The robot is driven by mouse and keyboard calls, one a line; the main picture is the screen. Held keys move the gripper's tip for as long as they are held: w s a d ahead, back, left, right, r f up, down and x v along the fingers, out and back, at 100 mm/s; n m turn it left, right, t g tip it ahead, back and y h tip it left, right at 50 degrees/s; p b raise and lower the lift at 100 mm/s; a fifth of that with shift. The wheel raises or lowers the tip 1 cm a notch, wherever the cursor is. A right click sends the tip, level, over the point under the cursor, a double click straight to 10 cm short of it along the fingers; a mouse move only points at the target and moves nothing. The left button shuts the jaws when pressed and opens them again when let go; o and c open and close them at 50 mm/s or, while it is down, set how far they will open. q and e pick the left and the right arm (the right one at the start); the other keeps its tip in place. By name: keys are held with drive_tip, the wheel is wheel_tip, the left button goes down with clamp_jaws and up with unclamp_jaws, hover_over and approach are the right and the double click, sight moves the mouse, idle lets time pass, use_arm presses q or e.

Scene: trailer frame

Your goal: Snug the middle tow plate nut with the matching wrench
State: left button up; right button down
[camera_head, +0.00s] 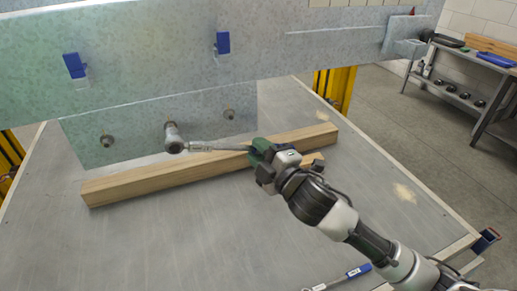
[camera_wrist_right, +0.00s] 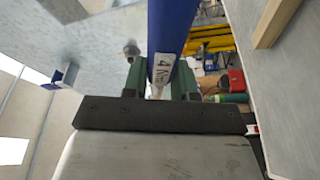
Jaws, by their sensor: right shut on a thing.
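The tow plate (camera_head: 85,130) is a grey metal sheet with a row of three nuts: left (camera_head: 107,141), middle (camera_head: 170,125) and right (camera_head: 229,114). My right gripper (camera_head: 262,152) is shut on the handle of a wrench (camera_head: 215,146). The wrench reaches left, its head (camera_head: 174,143) at the middle nut's lower side; I cannot tell whether it is seated. In the right wrist view the blue wrench handle (camera_wrist_right: 175,25) passes between the green fingers of my right gripper (camera_wrist_right: 160,80). Its label is partly readable. My left gripper is not in view.
A wooden beam (camera_head: 130,187) lies on the grey table (camera_head: 200,235) below the plate. Another wrench (camera_head: 340,279) lies at the table's front edge. Blue clips (camera_head: 74,65) sit on the large metal beam (camera_head: 150,50) above. A workbench (camera_head: 470,75) stands at the right.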

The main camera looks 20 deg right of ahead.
drive_tip(key=shift+s+r, duration=0.1)
drive_tip(key=shift+s, duration=1.95)
drive_tip(key=shift+w, duration=0.1)
drive_tip(key=c, duration=1.6)
unclamp_jaws()
clamp_jaws()
